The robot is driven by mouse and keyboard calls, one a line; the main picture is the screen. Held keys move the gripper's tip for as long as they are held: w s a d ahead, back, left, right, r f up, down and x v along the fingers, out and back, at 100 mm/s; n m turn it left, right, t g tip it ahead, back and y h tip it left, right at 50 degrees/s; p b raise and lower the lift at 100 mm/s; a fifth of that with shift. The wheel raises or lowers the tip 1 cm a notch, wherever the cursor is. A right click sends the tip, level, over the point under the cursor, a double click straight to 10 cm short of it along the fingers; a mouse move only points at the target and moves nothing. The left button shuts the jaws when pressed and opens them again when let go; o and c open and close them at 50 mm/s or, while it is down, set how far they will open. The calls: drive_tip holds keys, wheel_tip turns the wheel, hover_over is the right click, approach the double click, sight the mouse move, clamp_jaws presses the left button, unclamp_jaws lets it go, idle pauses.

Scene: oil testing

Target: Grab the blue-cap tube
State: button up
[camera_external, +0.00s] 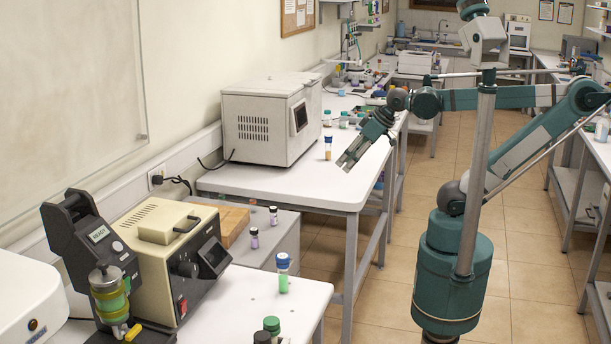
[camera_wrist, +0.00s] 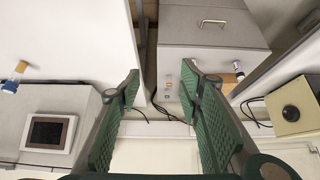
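A blue-cap tube with amber contents (camera_external: 328,152) stands upright on the white bench beside the white box-shaped machine. It also shows at the left edge of the wrist view (camera_wrist: 13,78). Another blue-cap tube, with green contents (camera_external: 283,277), stands on the nearer white bench. My gripper (camera_external: 346,164) is in the air, just right of the amber tube in the external view, pointing down and left. In the wrist view its two green ribbed fingers (camera_wrist: 160,84) are wide apart with nothing between them. The amber tube is outside the fingers, to their left.
The white machine (camera_external: 265,122) stands behind the amber tube. Small dark-capped vials (camera_external: 254,238) stand on the grey cabinet (camera_external: 277,232). A beige instrument (camera_external: 163,255) and a green-capped bottle (camera_external: 271,326) are on the near bench. The front of the far bench is clear.

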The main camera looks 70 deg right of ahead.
drive_tip(key=w+d+r+m+g+h+p, duration=0.15)
drive_tip(key=w+d+r+m+p, duration=0.35)
drive_tip(key=w+d, duration=0.6)
drive_tip(key=m+g+h+p, duration=0.35)
drive_tip(key=m+p, duration=0.55)
drive_tip(key=p, duration=0.4)
hover_over(328, 136)
drive_tip(key=shift+g+y, duration=0.4)
drive_tip(key=f, duration=0.5)
drive_tip(key=shift+d, duration=0.25)
drive_tip(key=f, duration=0.7)
drive_tip(key=shift+a+f+b, duration=0.2)
drive_tip(key=shift+f+b, duration=0.15)
drive_tip(key=shift+b, duration=0.05)
drive_tip(key=shift+f, duration=0.3)
drive_tip(key=shift+f, duration=0.1)
drive_tip(key=shift+x, duration=1.2)
